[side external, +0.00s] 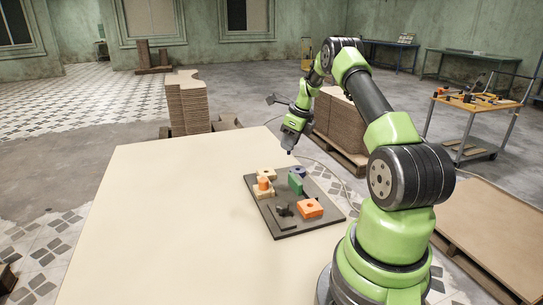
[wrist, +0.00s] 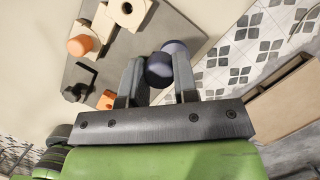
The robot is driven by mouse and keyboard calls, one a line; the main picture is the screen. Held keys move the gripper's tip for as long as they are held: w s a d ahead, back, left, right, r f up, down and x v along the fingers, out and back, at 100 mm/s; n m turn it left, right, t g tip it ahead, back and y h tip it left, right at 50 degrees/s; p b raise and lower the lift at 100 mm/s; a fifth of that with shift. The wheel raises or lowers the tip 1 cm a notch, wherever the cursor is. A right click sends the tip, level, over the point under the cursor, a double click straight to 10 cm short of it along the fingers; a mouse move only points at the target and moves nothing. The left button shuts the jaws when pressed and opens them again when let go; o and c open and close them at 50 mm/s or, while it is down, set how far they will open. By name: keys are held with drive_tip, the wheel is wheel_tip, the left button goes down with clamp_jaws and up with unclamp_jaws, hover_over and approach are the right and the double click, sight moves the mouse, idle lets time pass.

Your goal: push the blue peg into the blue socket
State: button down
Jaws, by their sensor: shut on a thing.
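My gripper (wrist: 158,82) is shut on a dark blue peg (wrist: 159,70), which shows between its two fingers in the wrist view. In the side external view my gripper (side external: 289,151) hangs just above the far part of the dark board, and the peg is too small and dark to make out. A blue rounded piece (side external: 297,170), apparently the blue socket, sits at the board's far side, below my gripper and apart from it. It seems to show just beyond the peg in the wrist view (wrist: 177,48), partly behind the right finger. Its opening is hidden.
The dark board (side external: 303,229) lies on a pale table (side external: 150,220). A green block (side external: 295,185) stands beside the blue piece. Wooden blocks (side external: 265,172), an orange peg (side external: 263,184), an orange block (side external: 310,208) and a black part (side external: 284,210) share the board. The table's left side is clear.

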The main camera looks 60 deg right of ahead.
drive_tip(key=s+d+r, duration=0.1)
drive_tip(key=s+r, duration=0.1)
drive_tip(key=s, duration=0.1)
hover_over(295, 171)
drive_tip(key=d, duration=0.1)
drive_tip(key=shift+s+d+f, duration=0.1)
drive_tip(key=shift+s+f, duration=0.1)
drive_tip(key=shift+f, duration=1.5)
drive_tip(key=shift+s+d+f, duration=0.1)
drive_tip(key=shift+s+f, duration=0.1)
drive_tip(key=shift+f, duration=1.45)
drive_tip(key=shift+f, duration=1.15)
drive_tip(key=c, duration=0.8)
unclamp_jaws()
drive_tip(key=v, duration=1)
